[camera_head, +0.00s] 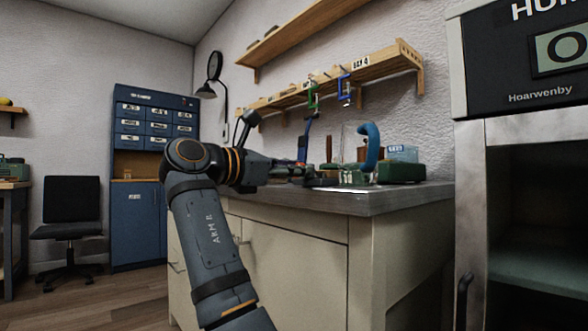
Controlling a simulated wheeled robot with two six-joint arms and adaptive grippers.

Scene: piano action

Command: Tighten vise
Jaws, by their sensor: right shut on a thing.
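The green vise (354,177) appears to sit on the workbench top near its right part; it is small and partly hidden among other items. My right arm comes up from the bottom and bends right over the bench. My right gripper (300,173) is dark and reaches to the vise's left side. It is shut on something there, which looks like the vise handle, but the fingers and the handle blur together. My left gripper is not in view.
A blue curved tool (370,146) stands behind the vise, with a dark green box (401,172) to the right. The workbench (400,198) has a front edge below. A shelf (372,70) with hanging clamps is above. A tall cabinet (530,180) borders the right.

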